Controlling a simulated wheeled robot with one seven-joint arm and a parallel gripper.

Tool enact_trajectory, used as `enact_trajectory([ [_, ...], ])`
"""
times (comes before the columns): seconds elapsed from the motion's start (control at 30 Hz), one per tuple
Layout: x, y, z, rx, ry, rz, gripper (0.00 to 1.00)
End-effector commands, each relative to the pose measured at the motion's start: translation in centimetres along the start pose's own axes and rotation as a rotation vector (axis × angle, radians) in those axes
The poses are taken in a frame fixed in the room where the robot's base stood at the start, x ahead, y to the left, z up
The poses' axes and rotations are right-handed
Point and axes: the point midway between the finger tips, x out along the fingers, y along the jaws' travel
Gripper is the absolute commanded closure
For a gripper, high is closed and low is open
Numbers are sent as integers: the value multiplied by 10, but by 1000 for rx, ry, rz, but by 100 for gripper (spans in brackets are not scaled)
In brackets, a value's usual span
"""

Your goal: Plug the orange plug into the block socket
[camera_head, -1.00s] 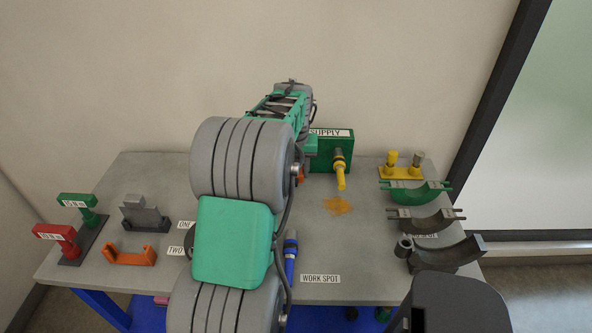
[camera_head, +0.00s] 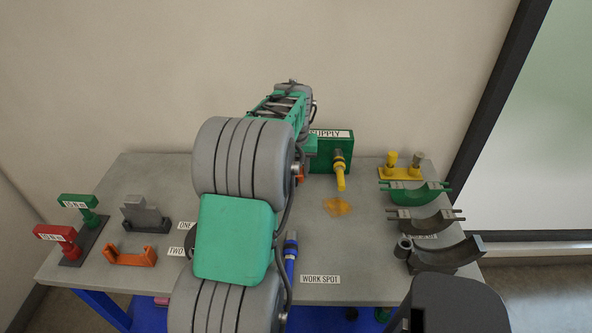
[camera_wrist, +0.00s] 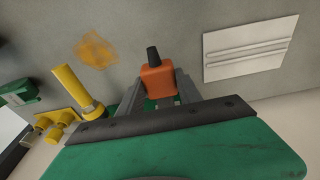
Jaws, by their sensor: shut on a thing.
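The orange plug (camera_wrist: 158,80) with its dark tip (camera_wrist: 153,54) is held between the fingers of my gripper (camera_wrist: 160,92) in the wrist view. My gripper is shut on it, and the dark tip points away from the jaws. In the head view my arm hides most of the gripper; only a small orange bit (camera_head: 301,172) shows beside it. A green block marked SUPPLY (camera_head: 322,155) stands at the back of the table, with a yellow-ended fitting (camera_head: 340,178) on its front. I cannot tell which part is the block socket; the plug is not seen in any socket.
A yellow stand (camera_head: 401,173) and several curved saddles (camera_head: 427,222) line the right side. Red (camera_head: 60,235) and green (camera_head: 80,206) tagged pieces, a grey holder (camera_head: 143,215) and an orange bracket (camera_head: 130,256) are at left. A blue tool (camera_head: 291,259) lies beside my arm. An orange-yellow patch (camera_head: 337,206) marks the table.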

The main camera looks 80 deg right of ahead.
Motion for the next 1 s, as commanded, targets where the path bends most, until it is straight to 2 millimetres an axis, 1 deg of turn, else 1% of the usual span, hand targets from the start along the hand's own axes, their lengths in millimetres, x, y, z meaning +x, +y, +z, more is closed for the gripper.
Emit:
enact_trajectory([
  [1.0, 3, 0, -26, 0, 0, 0, 100],
])
